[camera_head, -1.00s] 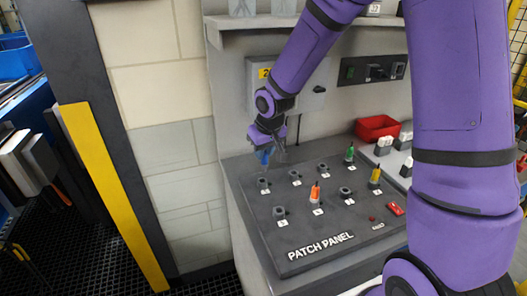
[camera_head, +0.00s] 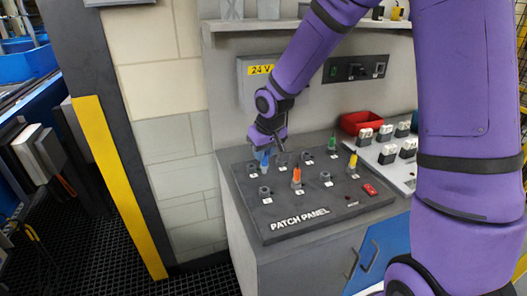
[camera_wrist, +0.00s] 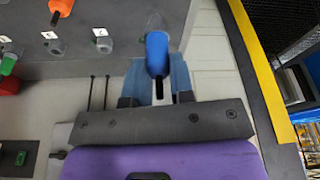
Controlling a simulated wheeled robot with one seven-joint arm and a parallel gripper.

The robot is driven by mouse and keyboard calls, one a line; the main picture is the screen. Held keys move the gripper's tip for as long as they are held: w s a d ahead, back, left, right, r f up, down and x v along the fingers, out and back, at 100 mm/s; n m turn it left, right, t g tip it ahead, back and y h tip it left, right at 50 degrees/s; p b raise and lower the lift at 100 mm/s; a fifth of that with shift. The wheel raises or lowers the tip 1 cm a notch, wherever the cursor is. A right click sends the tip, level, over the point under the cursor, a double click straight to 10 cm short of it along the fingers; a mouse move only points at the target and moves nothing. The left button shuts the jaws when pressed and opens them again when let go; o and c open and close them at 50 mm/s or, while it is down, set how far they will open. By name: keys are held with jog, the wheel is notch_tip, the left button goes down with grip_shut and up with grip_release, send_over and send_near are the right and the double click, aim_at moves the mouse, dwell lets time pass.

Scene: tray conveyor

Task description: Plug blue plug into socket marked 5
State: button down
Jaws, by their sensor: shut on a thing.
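My gripper (camera_head: 267,148) is shut on the blue plug (camera_head: 264,158), which points down at the back left corner of the dark patch panel (camera_head: 246,222). In the wrist view the blue plug (camera_wrist: 157,52) sits between the fingers, its tip over a pale, blurred shape at the panel's edge. I cannot tell whether the tip touches a socket. An empty socket (camera_head: 264,192) stands in the front left of the panel. The socket numbers are too small to read surely, so I cannot pick out 5.
An orange plug (camera_head: 297,175), a green plug (camera_head: 332,143) and a yellow plug (camera_head: 352,162) stand upright in the panel. A red bin (camera_head: 362,122) and a white board (camera_head: 391,163) with several grey-white blocks lie to the right. A wall box (camera_head: 252,85) is behind.

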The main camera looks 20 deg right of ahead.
aim_at(264, 172)
jog(key=shift+f, duration=2.85)
jog(key=shift+f, duration=1.5)
jog(key=c, duration=0.9)
grip_release()
jog(key=v, duration=1)
jog(key=shift+r, duration=0.35)
